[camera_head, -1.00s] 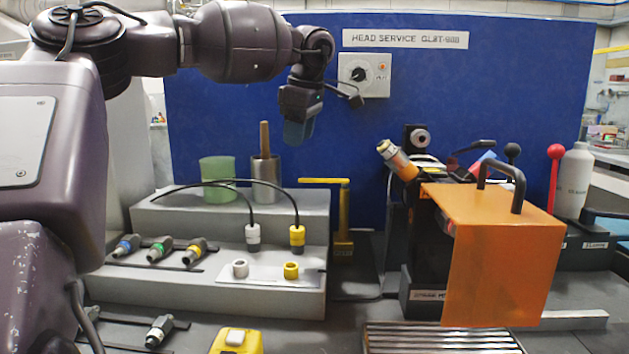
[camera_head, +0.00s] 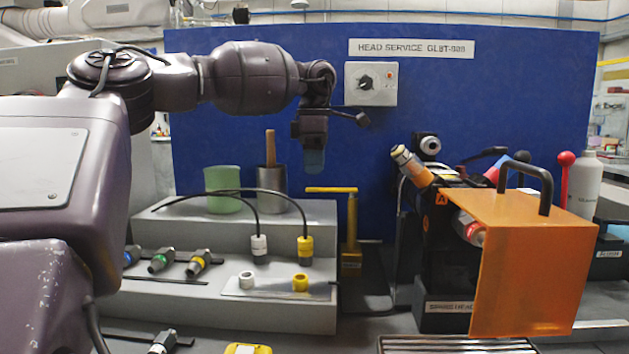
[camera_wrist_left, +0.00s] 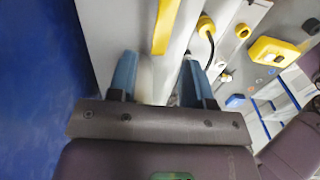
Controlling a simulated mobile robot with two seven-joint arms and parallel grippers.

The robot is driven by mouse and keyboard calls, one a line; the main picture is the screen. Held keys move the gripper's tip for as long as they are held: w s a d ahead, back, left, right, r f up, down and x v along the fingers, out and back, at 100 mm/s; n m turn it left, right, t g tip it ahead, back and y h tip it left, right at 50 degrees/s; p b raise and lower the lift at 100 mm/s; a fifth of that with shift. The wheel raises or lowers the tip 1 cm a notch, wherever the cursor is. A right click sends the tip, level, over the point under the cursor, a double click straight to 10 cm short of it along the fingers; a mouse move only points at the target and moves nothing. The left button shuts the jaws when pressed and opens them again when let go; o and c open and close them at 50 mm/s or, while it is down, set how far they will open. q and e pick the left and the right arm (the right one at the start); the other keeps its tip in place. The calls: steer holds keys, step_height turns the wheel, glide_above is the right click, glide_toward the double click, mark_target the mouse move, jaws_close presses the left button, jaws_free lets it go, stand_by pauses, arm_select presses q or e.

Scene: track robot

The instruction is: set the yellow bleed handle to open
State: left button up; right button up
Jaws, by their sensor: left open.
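The yellow bleed handle (camera_head: 332,190) is a flat bar lying level on top of a yellow upright post (camera_head: 351,235), beside the grey stepped stand. Its bar points left from the post in the head view. My left gripper (camera_head: 314,164) hangs fingers-down above the bar, in front of the blue panel, apart from the handle. In the left wrist view my left gripper (camera_wrist_left: 158,72) has its two blue fingers spread with nothing between them. A yellow bar (camera_wrist_left: 165,25), seemingly the handle, shows beyond the fingertips. My right gripper is not in view.
The grey stepped stand (camera_head: 230,305) carries a green cup (camera_head: 222,190), a metal cup (camera_head: 272,185), cables and connectors. Right of the post stands a dark machine with an orange guard (camera_head: 525,270). A control box with a knob (camera_head: 370,83) is on the blue panel.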

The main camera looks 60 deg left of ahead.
mark_target(315, 188)
arm_select(q)
steer(key=shift+f, duration=1.95)
jaws_close()
